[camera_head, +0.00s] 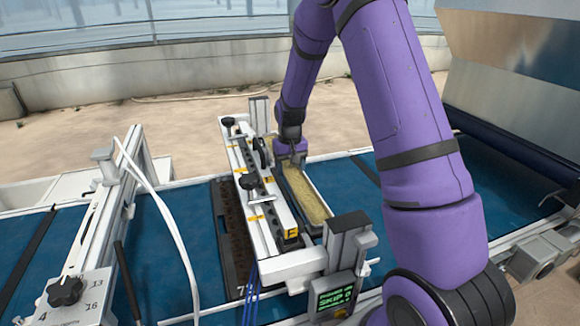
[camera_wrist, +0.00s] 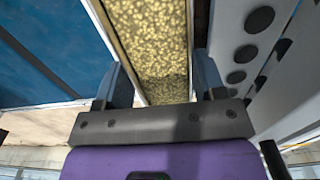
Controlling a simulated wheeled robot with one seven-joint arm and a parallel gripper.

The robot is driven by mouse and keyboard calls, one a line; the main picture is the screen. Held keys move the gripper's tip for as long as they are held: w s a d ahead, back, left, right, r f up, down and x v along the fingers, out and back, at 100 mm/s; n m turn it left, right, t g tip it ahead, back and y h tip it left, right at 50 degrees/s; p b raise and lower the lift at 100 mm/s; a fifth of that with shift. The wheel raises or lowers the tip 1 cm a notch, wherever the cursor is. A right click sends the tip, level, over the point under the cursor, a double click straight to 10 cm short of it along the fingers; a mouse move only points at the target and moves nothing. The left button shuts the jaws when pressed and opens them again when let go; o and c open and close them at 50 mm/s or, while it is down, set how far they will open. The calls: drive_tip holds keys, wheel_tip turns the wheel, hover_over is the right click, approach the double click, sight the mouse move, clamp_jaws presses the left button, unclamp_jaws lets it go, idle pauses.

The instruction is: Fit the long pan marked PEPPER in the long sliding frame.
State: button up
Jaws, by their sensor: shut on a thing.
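A long narrow pan filled with pale yellow seeds (camera_head: 306,200) lies lengthwise along the right side of a long white seeder bar (camera_head: 262,195) with black knobs. My gripper (camera_head: 291,150) is at the pan's far end, its fingers pointing down. In the wrist view, the two fingers of my gripper (camera_wrist: 163,88) are shut on the long walls of the pan (camera_wrist: 150,40). No PEPPER mark is readable. The sliding frame is not clearly distinct from the white bar assembly, and I cannot tell whether the pan is seated or held just above it.
A dark tray of brown soil (camera_head: 232,240) lies on the blue belt (camera_head: 175,245) left of the bar. A small green-lit display (camera_head: 335,297) stands at the near end. A white gantry with a dial (camera_head: 65,291) is at left, and a metal hopper (camera_head: 540,50) at right.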

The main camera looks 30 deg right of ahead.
drive_tip(key=shift+f, duration=0.2)
idle(0.4)
drive_tip(key=o, duration=1)
wheel_tip(320, 180, up, 11)
drive_tip(key=shift+f, duration=0.1)
drive_tip(key=shift+s, duration=0.1)
